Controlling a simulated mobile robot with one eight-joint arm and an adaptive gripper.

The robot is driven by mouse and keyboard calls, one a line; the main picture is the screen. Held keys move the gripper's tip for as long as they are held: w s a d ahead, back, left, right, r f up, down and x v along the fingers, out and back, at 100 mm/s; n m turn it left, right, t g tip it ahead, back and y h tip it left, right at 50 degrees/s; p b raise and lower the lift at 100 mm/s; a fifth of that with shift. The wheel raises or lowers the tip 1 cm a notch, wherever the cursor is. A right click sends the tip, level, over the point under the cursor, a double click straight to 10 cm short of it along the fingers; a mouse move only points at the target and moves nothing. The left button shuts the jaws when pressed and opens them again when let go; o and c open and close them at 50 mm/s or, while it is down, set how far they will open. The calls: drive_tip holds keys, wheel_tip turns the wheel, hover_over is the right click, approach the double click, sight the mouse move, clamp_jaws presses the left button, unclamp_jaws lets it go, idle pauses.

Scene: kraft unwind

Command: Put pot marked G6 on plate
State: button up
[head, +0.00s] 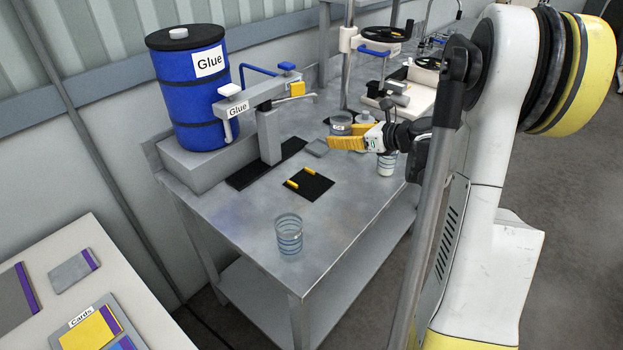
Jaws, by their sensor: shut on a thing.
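My gripper (347,143), with yellow fingers, is over the far right part of the steel table. It is shut on a clear pot with grey contents (341,122), whose upper part shows just behind the fingers. A clear pot with blue stripes (289,235) stands upright near the table's front corner. Another pot with white contents (387,164) stands below and right of my gripper. No G6 mark is legible on any pot. A black square plate (318,190) with yellow strips lies mid-table.
A blue glue drum (190,95) and a glue dispenser arm (266,98) stand at the back left of the steel table (235,222). Stands with handwheels (385,34) rise behind my gripper. A white table with cards (88,330) is at lower left. Table space around the striped pot is clear.

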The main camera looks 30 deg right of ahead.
drive_tip(key=a+f+b, duration=0.1)
drive_tip(key=a+f, duration=0.1)
drive_tip(key=a, duration=0.1)
drive_tip(key=w+a+f+b, duration=0.1)
drive_tip(key=a, duration=0.2)
drive_tip(key=w+a+f+b, duration=0.1)
drive_tip(key=a+f, duration=0.1)
drive_tip(key=a, duration=0.1)
drive_tip(key=shift+w+f, duration=0.1)
drive_tip(key=shift+f, duration=0.2)
drive_tip(key=shift+f+b, duration=1.05)
drive_tip(key=shift+f, duration=0.85)
drive_tip(key=shift+f, duration=0.25)
drive_tip(key=o, duration=1.2)
drive_tip(key=shift+r, duration=0.15)
drive_tip(key=shift+d+r, duration=0.1)
drive_tip(key=shift+r, duration=0.1)
drive_tip(key=p+v, duration=0.3)
drive_tip(key=v, duration=0.9)
